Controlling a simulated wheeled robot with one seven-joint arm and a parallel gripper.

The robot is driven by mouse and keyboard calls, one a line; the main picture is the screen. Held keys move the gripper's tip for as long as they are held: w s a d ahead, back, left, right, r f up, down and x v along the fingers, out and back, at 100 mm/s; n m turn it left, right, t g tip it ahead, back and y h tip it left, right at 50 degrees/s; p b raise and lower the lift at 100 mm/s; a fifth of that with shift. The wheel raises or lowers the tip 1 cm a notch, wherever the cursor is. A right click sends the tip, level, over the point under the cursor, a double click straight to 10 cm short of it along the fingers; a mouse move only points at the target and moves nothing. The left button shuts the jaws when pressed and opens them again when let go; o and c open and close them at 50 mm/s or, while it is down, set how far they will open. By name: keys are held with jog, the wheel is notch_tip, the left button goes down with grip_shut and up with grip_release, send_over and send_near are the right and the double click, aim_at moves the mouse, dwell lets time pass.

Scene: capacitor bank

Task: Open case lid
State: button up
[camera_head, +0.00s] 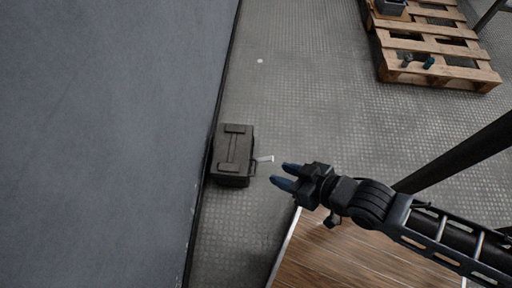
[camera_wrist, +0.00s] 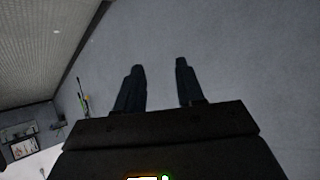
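A dark olive case (camera_head: 233,150) stands on the floor against the grey wall, in the head view. Its lid, with a raised handle or strap on top, looks closed. A small pale tag or latch piece (camera_head: 265,158) sticks out at its right side. My gripper (camera_head: 281,174) is to the right of the case and apart from it in the picture, its two blue-black fingers pointing left. The fingers are spread with an empty gap between them, which also shows in the wrist view (camera_wrist: 160,80). The case is not visible in the wrist view.
The grey wall (camera_head: 105,130) rises close along the left of the case. A wooden-topped surface (camera_head: 350,258) lies below my arm. The floor between is mostly clear.

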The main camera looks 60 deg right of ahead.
jog(key=w+d+f+m+g+b, duration=0.2)
jog(key=d+f+b, duration=0.1)
jog(key=f, duration=0.6)
jog(key=w+d+f+m+g+b, duration=0.1)
jog(key=w+d+f+b, duration=0.15)
jog(key=f, duration=0.55)
jog(key=w+d+f+m+g+b, duration=0.2)
jog(key=w+d+f, duration=0.1)
jog(key=f, duration=0.6)
jog(key=m+g+y+b, duration=0.3)
jog(key=m+g+b, duration=0.15)
jog(key=b, duration=0.35)
send_near(256, 165)
jog(key=s, duration=0.1)
jog(key=shift+m+t, duration=0.25)
jog(key=shift+t, duration=0.2)
jog(key=f+b, duration=0.1)
jog(key=f, duration=0.1)
jog(key=f+b, duration=0.1)
jog(key=f, duration=0.2)
jog(key=w+f+b, duration=0.1)
jog(key=f, duration=0.1)
jog(key=shift+w+a+f+b, duration=0.15)
jog(key=shift+a+f+b, duration=0.15)
jog(key=shift+f, duration=0.05)
jog(key=shift+c, duration=0.2)
grip_shut()
